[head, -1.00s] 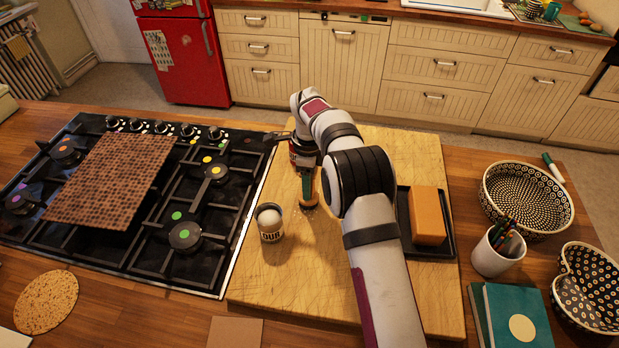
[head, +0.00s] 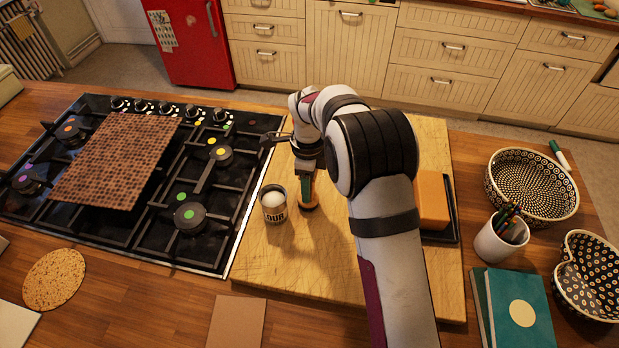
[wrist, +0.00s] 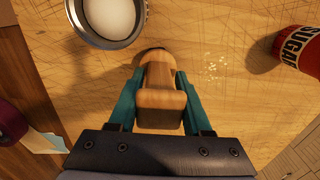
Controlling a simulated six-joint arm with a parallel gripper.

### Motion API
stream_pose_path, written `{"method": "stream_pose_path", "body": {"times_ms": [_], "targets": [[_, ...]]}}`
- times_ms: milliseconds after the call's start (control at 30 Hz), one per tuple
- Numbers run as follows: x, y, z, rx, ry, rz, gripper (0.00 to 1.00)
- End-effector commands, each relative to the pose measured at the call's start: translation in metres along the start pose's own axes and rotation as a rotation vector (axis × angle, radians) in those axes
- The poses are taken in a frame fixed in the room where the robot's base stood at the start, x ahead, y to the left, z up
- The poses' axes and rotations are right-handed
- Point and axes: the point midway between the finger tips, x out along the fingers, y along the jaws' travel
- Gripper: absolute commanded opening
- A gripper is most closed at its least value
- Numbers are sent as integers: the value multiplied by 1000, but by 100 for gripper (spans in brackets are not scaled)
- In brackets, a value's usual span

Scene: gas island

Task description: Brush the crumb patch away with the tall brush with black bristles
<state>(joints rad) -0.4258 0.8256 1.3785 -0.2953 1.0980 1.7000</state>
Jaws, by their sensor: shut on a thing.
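My gripper (head: 306,182) is shut on the wooden handle of a brush (head: 308,200) over the cutting board. In the wrist view the teal fingers (wrist: 158,100) are on either side of the brush's pale wooden handle (wrist: 160,103). Only a dark sliver shows at its far end; the bristles are mostly hidden. I cannot tell whether they touch the board. The crumb patch (wrist: 215,68) is a small scatter of pale bits on the board, right of the brush in the wrist view. I cannot make it out in the head view.
An open flour can (head: 273,206) with white contents stands close left of the brush. A red sugar can (wrist: 300,50) is right of the crumbs in the wrist view. The gas hob (head: 190,235) lies left of the cutting board (head: 300,270); an orange block (head: 432,200) sits right.

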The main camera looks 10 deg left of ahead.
Motion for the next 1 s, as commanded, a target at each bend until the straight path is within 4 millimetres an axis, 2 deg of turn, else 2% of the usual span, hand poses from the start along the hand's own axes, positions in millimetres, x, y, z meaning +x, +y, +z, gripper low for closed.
{"method": "stream_pose_path", "body": {"times_ms": [233, 367, 1000], "targets": [[1, 17, 0, 0, 1, 3, 0], [1, 20, 0, 0, 1, 2, 0], [1, -20, -1, -1, 1, 0, 0]]}}
